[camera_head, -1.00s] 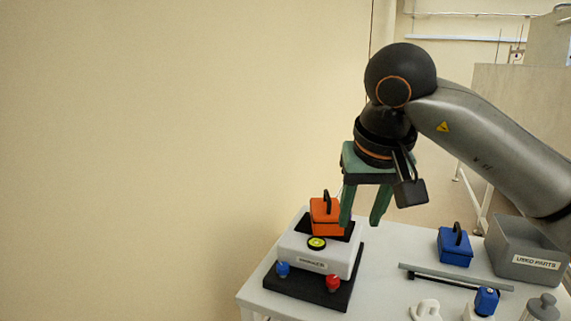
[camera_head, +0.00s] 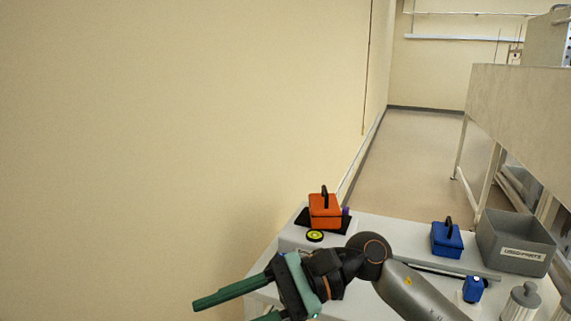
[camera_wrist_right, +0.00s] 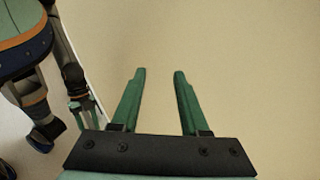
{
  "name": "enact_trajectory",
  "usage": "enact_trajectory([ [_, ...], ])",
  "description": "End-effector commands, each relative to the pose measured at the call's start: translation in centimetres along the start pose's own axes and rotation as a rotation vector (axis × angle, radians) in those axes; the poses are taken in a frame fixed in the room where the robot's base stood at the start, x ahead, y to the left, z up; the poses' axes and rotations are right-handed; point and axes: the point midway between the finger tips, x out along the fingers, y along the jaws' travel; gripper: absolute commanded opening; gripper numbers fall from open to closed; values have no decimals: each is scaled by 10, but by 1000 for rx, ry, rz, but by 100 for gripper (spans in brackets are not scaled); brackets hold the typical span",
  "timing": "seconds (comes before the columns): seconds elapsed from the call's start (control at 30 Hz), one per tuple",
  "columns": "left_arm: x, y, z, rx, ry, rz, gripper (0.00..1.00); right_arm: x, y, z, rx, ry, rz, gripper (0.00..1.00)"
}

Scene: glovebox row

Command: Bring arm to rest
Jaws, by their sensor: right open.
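My right arm comes in from the lower right in the head view. Its right gripper (camera_head: 226,311) is low at the bottom edge, left of the table, with green fingers pointing left. In the wrist view the right gripper (camera_wrist_right: 160,72) is open, with nothing between its fingers and a plain pale surface beyond. One finger is partly cut off in the head view.
An orange box (camera_head: 325,212) with a black handle sits on a white device (camera_head: 291,237), partly hidden by my arm. A blue box (camera_head: 446,241) and a grey bin (camera_head: 512,258) stand to the right on the table. A wall (camera_head: 150,140) fills the left.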

Motion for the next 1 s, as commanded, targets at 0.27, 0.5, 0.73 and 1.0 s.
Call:
enact_trajectory([
  [0.27, -5, 0, -4, 0, -3, 0, 54, -28, -26, -5, 793, -606, -374, 44],
  [0.5, -8, 1, -7, 0, -3, 0, 54, -92, -15, -91, 1503, -1145, -659, 44],
  [0.73, -11, 1, -10, 0, -4, 0, 54, -136, 76, -212, 2126, -1728, -937, 44],
  [1.0, -14, 1, -12, 0, -4, 0, 54, -135, 252, -301, -1706, 1640, 854, 44],
])
